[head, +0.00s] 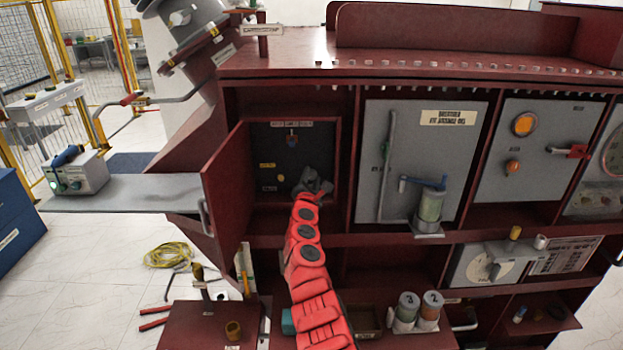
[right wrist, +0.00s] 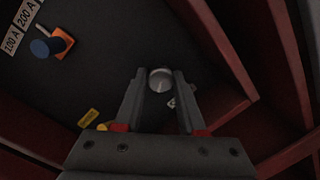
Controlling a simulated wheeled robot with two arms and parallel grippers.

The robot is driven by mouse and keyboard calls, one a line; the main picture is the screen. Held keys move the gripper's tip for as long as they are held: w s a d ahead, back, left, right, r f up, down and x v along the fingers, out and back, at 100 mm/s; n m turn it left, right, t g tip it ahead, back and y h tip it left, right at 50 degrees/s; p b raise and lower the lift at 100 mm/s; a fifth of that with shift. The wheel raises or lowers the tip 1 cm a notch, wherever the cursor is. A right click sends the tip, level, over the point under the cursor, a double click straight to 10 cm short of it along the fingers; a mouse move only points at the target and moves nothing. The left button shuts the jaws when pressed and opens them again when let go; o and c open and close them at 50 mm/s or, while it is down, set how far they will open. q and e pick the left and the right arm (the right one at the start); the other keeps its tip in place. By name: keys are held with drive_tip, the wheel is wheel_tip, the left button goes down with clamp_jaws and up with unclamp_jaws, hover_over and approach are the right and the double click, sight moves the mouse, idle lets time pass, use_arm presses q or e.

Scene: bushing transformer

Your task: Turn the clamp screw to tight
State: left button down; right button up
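The clamp screw (right wrist: 160,80) shows in the right wrist view as a round, pale metal head on the dark back panel. My right gripper (right wrist: 159,76) is open, with one finger on each side of the screw head. A thin gap seems to show on each side; I cannot tell whether the fingertips reach past the head. In the head view my right gripper (head: 312,183) is inside the open compartment at its lower right, and hides the screw there. My left gripper is not in view.
The compartment's red door (head: 226,185) stands open to the left. Its side walls lie close to my arm. A yellow tag (right wrist: 88,117) is near the left finger.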

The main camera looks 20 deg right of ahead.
clamp_jaws()
